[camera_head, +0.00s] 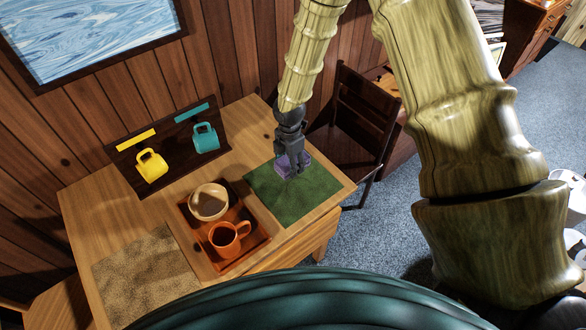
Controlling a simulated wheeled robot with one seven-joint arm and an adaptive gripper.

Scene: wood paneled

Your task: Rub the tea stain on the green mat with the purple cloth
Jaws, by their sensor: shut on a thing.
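The green mat (297,205) lies on the right part of the wooden table. My gripper (293,170) points down over the mat's upper middle. It is shut on the purple cloth (284,168), which shows as a small folded bundle around the fingertips. The cloth is at or just above the mat; I cannot tell whether it touches. I see no clear tea stain on the mat; the gripper and cloth hide part of its surface.
A dark rack (180,150) carries a yellow mug (151,166) and a teal mug (205,138). A brown mat (143,272) lies front left. A dark chair (350,125) stands behind right.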

